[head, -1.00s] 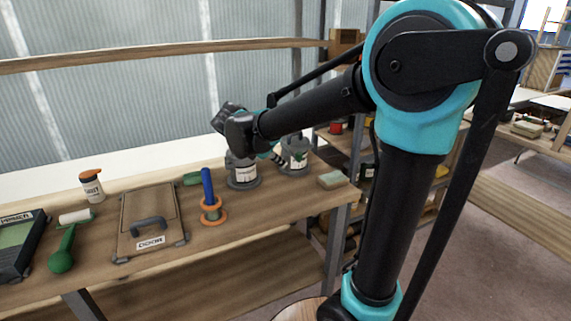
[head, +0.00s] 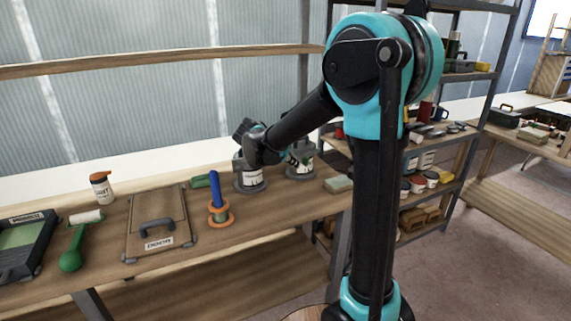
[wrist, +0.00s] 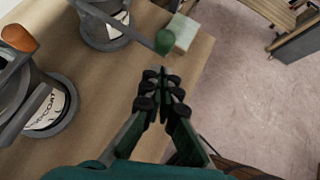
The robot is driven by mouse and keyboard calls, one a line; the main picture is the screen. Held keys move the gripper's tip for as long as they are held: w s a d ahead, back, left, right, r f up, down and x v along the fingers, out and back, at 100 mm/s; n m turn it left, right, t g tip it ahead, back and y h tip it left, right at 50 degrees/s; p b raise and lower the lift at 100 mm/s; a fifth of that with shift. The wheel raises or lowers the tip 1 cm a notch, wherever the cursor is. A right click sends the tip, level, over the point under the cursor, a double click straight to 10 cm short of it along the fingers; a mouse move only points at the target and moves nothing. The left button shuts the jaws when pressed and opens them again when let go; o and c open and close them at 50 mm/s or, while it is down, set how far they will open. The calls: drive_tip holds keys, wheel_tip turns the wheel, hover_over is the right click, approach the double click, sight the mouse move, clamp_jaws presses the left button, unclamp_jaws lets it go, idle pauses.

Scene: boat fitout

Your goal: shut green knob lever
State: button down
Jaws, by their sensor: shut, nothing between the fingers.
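The green knob (wrist: 163,43) sits at the end of a grey lever (wrist: 120,24) on the far grey pot (wrist: 103,38) in the wrist view. The lever sticks out sideways past the pot's rim, towards a pale block. My gripper (wrist: 160,80) is shut and empty, with its fingertips just below the green knob in the picture and apart from it. In the head view the same pot (head: 300,171) stands at the bench's right end, partly hidden behind my wrist. I cannot clearly make out the green knob or my fingertips there.
A second grey pot (wrist: 62,92), with an orange knob (wrist: 18,38) on its lever, stands at left. The pale block (wrist: 180,33) lies close to the green knob. The bench edge and open floor are to the right.

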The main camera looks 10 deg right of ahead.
drive_tip(key=shift+w+d+r, duration=0.15)
drive_tip(key=shift+w+d, duration=0.45)
drive_tip(key=shift+d, duration=0.15)
drive_tip(key=shift+d, duration=0.15)
